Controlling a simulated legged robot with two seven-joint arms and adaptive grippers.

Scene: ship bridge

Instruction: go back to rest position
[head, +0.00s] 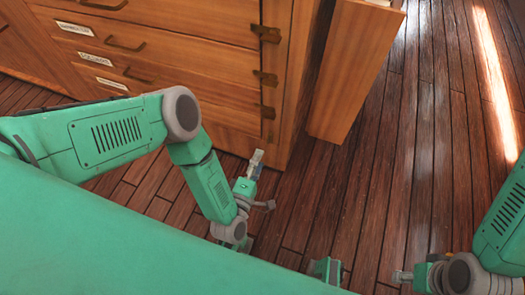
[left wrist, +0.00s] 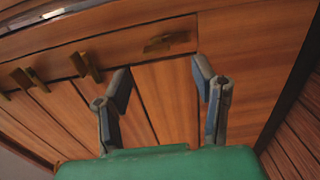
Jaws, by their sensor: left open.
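My left gripper (head: 256,163) hangs at the end of the green left arm, in front of the lower right corner of the wooden cabinet (head: 225,72). In the left wrist view my left gripper (left wrist: 162,82) has its two grey-blue fingers spread apart, with nothing between them. The cabinet's wooden front (left wrist: 165,105) fills the background there. My right gripper (head: 402,276) shows small at the lower right, over the floor. Its fingers are too small to read, and I see nothing clearly held in it.
The cabinet has several labelled drawers with handles (head: 127,45) and dark metal fittings (head: 265,78) along its right edge. A wooden panel (head: 352,70) stands out at its right side. The plank floor (head: 425,150) is clear to the right, with a bright light streak.

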